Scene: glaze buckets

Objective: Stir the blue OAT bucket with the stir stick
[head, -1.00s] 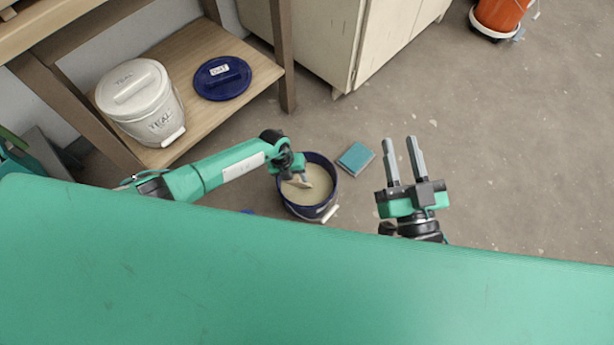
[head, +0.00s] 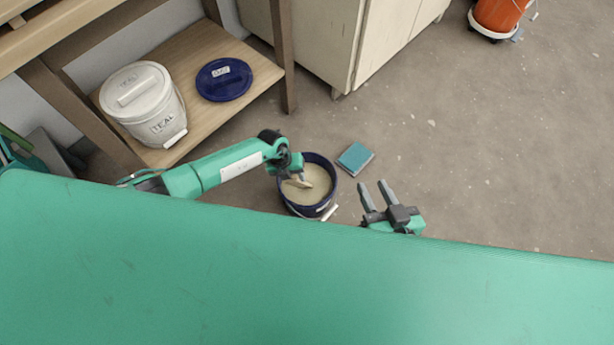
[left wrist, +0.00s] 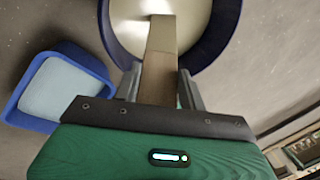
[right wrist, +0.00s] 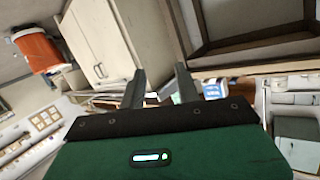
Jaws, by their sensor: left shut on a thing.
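The blue bucket (head: 326,204) stands open on the floor, filled with pale cream glaze (head: 318,182). It also shows in the left wrist view (left wrist: 228,30). My left gripper (head: 299,176) is over the bucket's left side, shut on the flat wooden stir stick (left wrist: 160,55). The stick's far end reaches into the bucket over the glaze; how deep it goes I cannot tell. My right gripper (head: 374,195) is empty with its fingers apart, right of the bucket. The blue lid (head: 224,80) marked OAT lies on the wooden shelf.
A white TEAL bucket (head: 143,105) stands lidded on the shelf (head: 190,45). A blue tray (left wrist: 60,85) is near the left gripper. Floor at right is clear.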

